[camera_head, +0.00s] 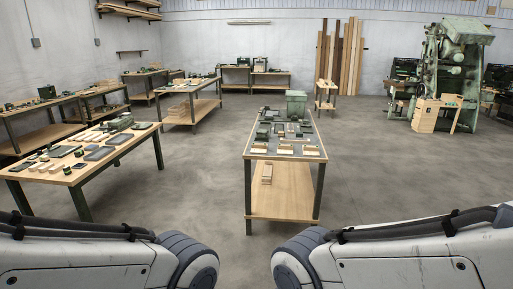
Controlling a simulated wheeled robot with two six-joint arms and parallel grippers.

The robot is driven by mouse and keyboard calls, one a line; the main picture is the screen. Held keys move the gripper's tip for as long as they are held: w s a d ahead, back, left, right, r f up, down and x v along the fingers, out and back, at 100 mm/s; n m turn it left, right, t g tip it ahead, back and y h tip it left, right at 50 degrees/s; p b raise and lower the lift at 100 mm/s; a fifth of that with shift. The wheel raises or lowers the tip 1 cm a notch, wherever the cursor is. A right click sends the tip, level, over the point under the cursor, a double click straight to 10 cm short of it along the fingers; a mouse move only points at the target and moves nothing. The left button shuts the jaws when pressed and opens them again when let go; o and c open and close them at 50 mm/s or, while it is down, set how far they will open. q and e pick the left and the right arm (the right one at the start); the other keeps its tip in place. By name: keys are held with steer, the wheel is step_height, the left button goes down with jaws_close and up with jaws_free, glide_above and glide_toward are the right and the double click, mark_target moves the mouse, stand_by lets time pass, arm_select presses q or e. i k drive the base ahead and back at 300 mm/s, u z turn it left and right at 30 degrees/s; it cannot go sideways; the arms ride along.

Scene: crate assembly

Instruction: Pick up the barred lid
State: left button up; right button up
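No barred lid can be told apart at this distance. A narrow workbench (257,155) stands ahead near the centre, with small green, grey and wooden parts on its top, including pale wooden pieces (286,149) along its near edge. A green box (296,103) stands at its far end. Another table (140,144) at the left carries flat grey trays (100,153) and small parts. My two arms show along the bottom edge, well short of both tables. Neither gripper is in view.
More workbenches (190,93) stand behind on the left and along the back wall. Tall planks (338,55) lean at the back. A large green machine (452,65) and a wooden cabinet (425,115) stand at the right. Open floor (400,185) lies right of the centre bench.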

mark_target(309, 150)
steer(key=z, duration=0.15)
steer(key=i, duration=1.9)
steer(key=z, duration=0.2)
steer(key=i, duration=2.05)
steer(key=u, duration=0.05)
